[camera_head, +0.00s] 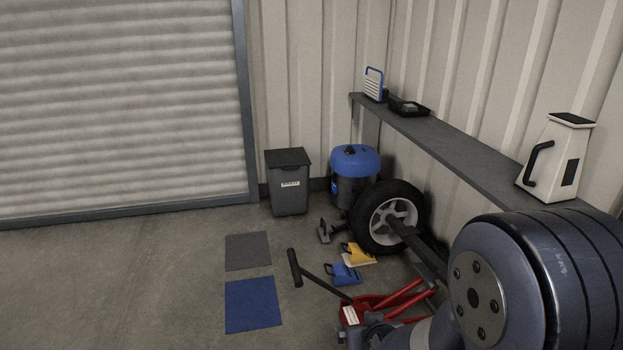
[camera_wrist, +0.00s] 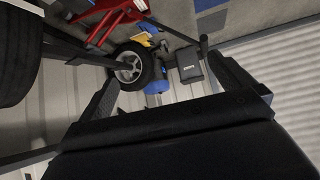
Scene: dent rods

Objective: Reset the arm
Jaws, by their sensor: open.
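My gripper (camera_wrist: 163,71) shows in the wrist view, its two dark fingers spread apart with nothing between them. The wrist view is turned over, with the floor toward the top and the wall below. The wheel and bin appear beyond the fingers. My arm (camera_head: 480,290) fills the lower right of the head view, and a large round joint is closest. The gripper itself is not visible in the head view.
A red jack (camera_head: 393,303) stands beside my arm. A wheel (camera_head: 389,217), blue-topped vacuum (camera_head: 354,165) and grey bin (camera_head: 288,185) stand by the walls. A shelf (camera_head: 455,146) holds a white canister (camera_head: 557,160). Blue mat (camera_head: 252,305) and grey mat (camera_head: 247,251) lie flat; floor at left is clear.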

